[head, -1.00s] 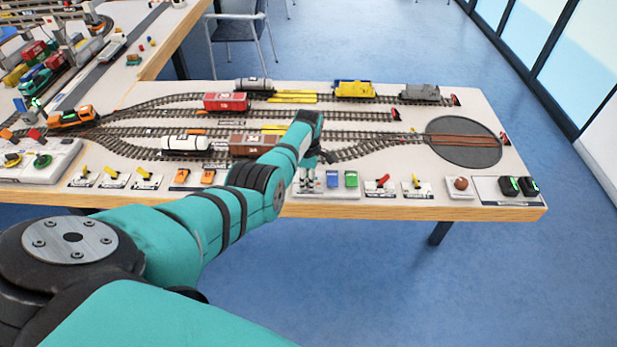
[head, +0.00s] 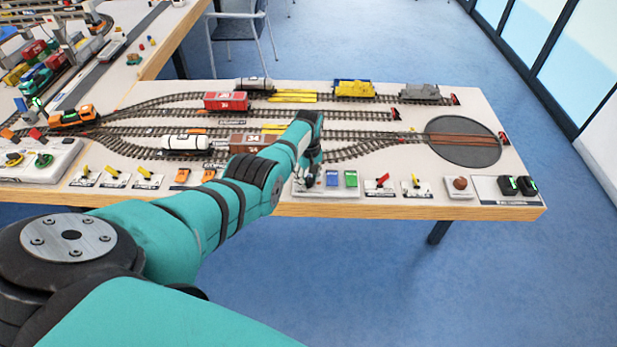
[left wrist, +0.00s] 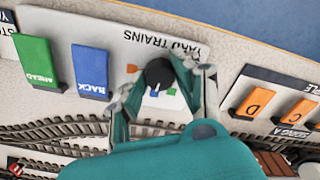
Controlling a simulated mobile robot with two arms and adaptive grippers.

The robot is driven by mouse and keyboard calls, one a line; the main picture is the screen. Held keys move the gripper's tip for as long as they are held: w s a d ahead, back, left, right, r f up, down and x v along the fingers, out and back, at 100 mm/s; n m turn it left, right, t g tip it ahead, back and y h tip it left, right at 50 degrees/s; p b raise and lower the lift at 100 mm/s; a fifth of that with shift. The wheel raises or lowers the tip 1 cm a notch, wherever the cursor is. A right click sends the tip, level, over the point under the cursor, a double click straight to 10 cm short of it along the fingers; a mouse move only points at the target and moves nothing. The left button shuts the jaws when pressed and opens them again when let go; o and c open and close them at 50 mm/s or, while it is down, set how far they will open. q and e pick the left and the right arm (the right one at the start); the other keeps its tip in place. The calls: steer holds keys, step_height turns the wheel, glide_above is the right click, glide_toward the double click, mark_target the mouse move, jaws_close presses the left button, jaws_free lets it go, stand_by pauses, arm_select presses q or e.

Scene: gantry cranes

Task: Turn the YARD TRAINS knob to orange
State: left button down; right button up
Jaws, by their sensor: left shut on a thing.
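The YARD TRAINS panel (left wrist: 215,38) is a white plate that shows upside down in the left wrist view. Its dark round knob (left wrist: 159,72) stands between the fingers of my left gripper (left wrist: 163,82), which is shut on it. An orange mark (left wrist: 131,69) lies left of the knob. A blue mark (left wrist: 154,93) and a green mark (left wrist: 171,92) lie below it in the picture. A pale pointer line shows near the blue mark. My right gripper is not in view.
A blue BACK button (left wrist: 90,72) and a green AHEAD button (left wrist: 37,62) stand close beside the knob. Orange lettered switches (left wrist: 252,102) lie on the other side. Tracks with wagons, such as the brown wagon (head: 247,141), run behind the panel.

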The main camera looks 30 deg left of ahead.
mark_target(308, 180)
arm_select(q)
steer(key=m, duration=0.4)
steer(key=shift+m, duration=0.3)
steer(key=m, duration=0.3)
steer(key=shift+m, duration=0.3)
steer(key=m, duration=0.7)
steer(key=c, duration=1)
jaws_free()
steer(key=shift+o, duration=0.2)
step_height(308, 180, up, 12)
